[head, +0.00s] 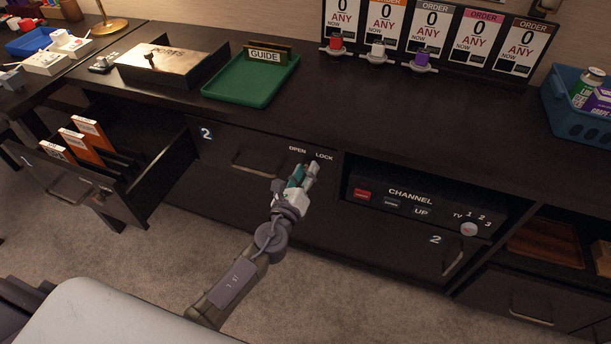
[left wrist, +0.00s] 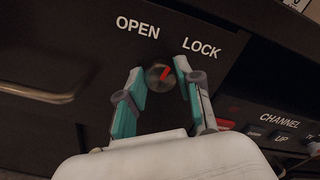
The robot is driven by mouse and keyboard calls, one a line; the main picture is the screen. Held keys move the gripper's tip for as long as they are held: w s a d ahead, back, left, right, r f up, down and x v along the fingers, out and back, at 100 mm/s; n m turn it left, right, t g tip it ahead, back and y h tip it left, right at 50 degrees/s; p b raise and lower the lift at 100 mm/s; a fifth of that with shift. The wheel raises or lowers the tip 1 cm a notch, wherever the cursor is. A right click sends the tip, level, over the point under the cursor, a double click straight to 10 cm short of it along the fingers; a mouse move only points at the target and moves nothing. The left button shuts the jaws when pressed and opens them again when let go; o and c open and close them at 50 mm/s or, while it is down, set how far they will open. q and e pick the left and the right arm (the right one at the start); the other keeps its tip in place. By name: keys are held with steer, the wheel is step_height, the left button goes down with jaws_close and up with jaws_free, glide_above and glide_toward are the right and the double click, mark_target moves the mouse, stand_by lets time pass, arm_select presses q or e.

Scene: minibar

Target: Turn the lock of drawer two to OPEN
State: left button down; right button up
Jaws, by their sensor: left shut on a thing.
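Drawer two (head: 225,160) is the dark front marked "2" left of centre in the head view, and it is closed. Its lock is a small round metal knob (left wrist: 155,82) under the white words OPEN and LOCK in the left wrist view. The red mark on the knob points up and right, toward LOCK. The gripper and fingers hide the knob in the head view. My right gripper is not in view.
A channel panel (head: 410,205) with buttons and a dial is right of the lock. A green tray (head: 235,98) and a metal-topped box (head: 160,62) stand on the counter above.

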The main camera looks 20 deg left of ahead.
arm_select(q)
steer(key=n+b, duration=0.2)
steer(key=n, duration=0.4)
steer(key=shift+a+f, duration=0.1)
steer(key=shift+f, duration=0.05)
steer(key=n, duration=0.2)
steer(key=shift+n+b, duration=0.4)
steer(key=shift+n, duration=1.1)
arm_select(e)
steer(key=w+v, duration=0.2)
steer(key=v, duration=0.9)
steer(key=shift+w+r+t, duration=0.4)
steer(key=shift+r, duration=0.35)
arm_select(q)
steer(key=c, duration=0.8)
jaws_free()
steer(key=shift+o, duration=0.2)
steer(key=shift+s, duration=0.1)
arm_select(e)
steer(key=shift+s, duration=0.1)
arm_select(q)
steer(key=s, duration=1.1)
steer(key=shift+s+a, duration=0.2)
steer(key=shift+s, duration=0.2)
